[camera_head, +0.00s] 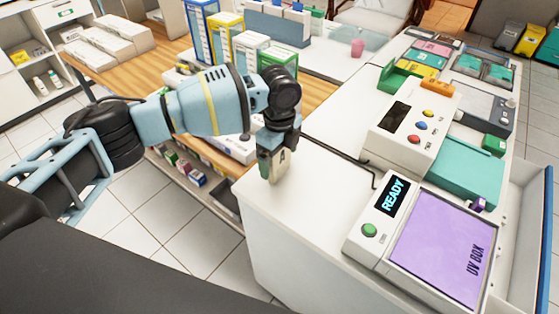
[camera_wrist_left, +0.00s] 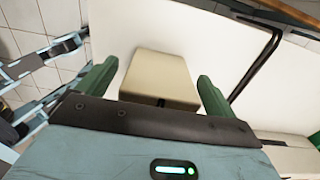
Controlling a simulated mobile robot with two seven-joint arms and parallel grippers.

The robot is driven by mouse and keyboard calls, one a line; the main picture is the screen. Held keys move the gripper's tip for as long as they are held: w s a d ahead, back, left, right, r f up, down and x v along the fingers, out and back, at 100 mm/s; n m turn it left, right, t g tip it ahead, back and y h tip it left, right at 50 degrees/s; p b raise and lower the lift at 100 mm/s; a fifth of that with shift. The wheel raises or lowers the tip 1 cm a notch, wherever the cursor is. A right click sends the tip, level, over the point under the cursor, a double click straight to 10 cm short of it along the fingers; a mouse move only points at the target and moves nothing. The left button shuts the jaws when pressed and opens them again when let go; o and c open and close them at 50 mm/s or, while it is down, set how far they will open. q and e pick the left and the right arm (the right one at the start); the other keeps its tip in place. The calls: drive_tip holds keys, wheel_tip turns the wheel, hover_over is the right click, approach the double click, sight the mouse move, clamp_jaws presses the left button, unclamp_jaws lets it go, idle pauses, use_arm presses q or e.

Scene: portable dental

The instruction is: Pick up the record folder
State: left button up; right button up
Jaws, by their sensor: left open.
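A beige, box-shaped item (camera_head: 282,158) with a dark mark like an "A" stands at the near left corner of the white counter; it seems to be the record folder. It also shows in the left wrist view (camera_wrist_left: 158,78), between the two green fingers. My left gripper (camera_head: 274,165) points down over it, open, with the fingers on either side. The gripper hides part of it in the head view. I cannot tell whether the fingers touch it. My right gripper is not in view.
A UV box (camera_head: 440,242) with a READY display lies on the counter to the right. A white device with coloured buttons (camera_head: 411,130) and several trays stand behind it. A wooden shelf bench (camera_head: 310,88) with boxes is behind my arm. The counter top around the gripper is mostly clear.

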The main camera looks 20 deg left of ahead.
use_arm(q)
drive_tip(key=shift+c, duration=0.3)
drive_tip(key=c, duration=1)
drive_tip(key=shift+r, duration=0.15)
drive_tip(key=shift+r, duration=0.5)
wheel_tip(320, 180, up, 2)
drive_tip(key=shift+r, duration=0.1)
drive_tip(key=s+d, duration=0.2)
drive_tip(key=d, duration=0.2)
drive_tip(key=s+d+r, duration=0.1)
drive_tip(key=s+d, duration=0.2)
drive_tip(key=d, duration=0.2)
drive_tip(key=s+d, duration=0.3)
drive_tip(key=d, duration=0.1)
drive_tip(key=shift+s+d+r, duration=0.25)
drive_tip(key=shift+d+r, duration=0.05)
drive_tip(key=shift+f, duration=0.1)
